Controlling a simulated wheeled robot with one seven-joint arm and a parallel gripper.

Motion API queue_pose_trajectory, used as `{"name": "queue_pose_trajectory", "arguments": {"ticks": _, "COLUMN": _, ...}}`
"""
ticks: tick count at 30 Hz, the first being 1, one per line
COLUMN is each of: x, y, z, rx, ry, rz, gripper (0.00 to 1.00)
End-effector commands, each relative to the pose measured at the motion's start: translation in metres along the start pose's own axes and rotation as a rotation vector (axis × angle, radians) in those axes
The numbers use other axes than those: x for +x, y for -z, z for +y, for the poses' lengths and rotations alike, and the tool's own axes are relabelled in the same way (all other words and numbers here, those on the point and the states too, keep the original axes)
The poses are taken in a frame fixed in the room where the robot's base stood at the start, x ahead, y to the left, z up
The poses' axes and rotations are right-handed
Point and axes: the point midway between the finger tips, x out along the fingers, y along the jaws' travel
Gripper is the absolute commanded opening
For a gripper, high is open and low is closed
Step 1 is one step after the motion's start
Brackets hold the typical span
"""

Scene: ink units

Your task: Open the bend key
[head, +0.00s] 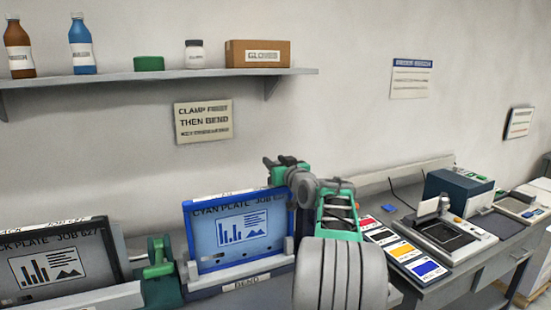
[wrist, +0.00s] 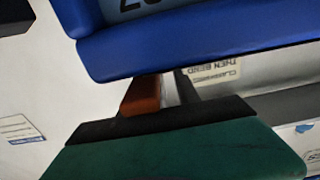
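The cyan plate (head: 229,231) stands in a blue frame, leaning back in a grey holder with a label that seems to read BEND (head: 247,280). A green handle (head: 158,257) is on the block left of this holder; I cannot tell whether it is the bend key. My gripper (head: 284,166) is at the upper right corner of the blue frame. In the wrist view, the blue frame (wrist: 200,42) fills the top and a black-edged green part (wrist: 175,152) the bottom. An orange-red piece (wrist: 141,94) shows between them. The finger gap is not clear.
The black plate (head: 62,262) stands at the left. A wall sign (head: 203,121) about clamping and bending hangs behind. A shelf (head: 160,75) with bottles and a box is above. Color swatches (head: 405,252) and a machine (head: 447,238) lie right of my arm.

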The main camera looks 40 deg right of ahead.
Motion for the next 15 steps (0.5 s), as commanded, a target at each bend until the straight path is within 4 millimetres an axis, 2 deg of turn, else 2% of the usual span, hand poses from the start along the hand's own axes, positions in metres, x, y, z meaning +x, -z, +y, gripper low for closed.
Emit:
{"name": "queue_pose_trajectory", "arguments": {"ticks": 8, "x": 0.0044, "y": -0.0007, "z": 0.0022, "rx": 0.0, "ry": -0.004, "rz": 0.0, "gripper": 0.38}}
{"name": "queue_pose_trajectory", "arguments": {"ticks": 15, "x": 0.0039, "y": -0.0007, "z": 0.0031, "rx": 0.001, "ry": -0.005, "rz": -0.001, "gripper": 0.2}}
